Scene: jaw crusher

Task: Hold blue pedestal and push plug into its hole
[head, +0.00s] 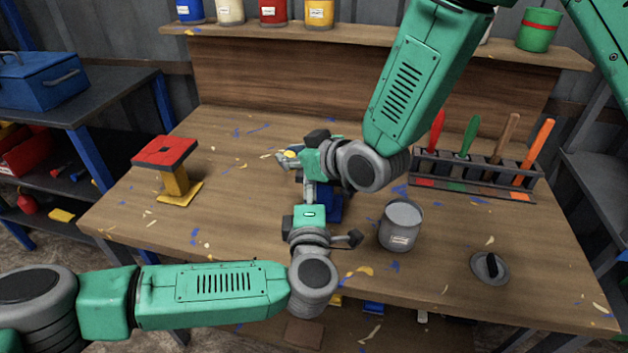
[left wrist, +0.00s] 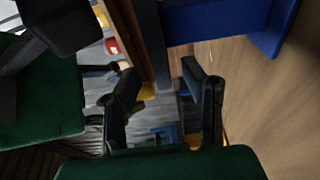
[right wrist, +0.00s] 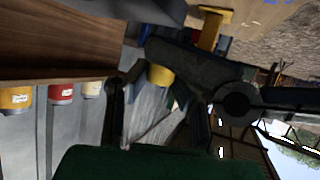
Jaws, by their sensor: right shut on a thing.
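The blue pedestal (head: 331,208) stands mid-table, largely hidden behind my grippers; its blue surface fills the top right of the left wrist view (left wrist: 225,22). My left gripper (head: 309,192) is in front of and beside it. In the left wrist view its fingers (left wrist: 158,82) are apart, with nothing clearly between them. My right gripper (head: 288,160) is above the pedestal's left side, pointing left. In the right wrist view a yellow piece (right wrist: 159,75), seemingly the plug, shows at its fingers (right wrist: 153,100). The pedestal's hole is not visible.
A red-topped yellow stand (head: 174,182) is at left. A grey can (head: 400,226) stands right of my grippers, with a round grey lid (head: 490,267) further right. A rack (head: 470,178) of coloured-handled tools is at the back right. The table's left front is clear.

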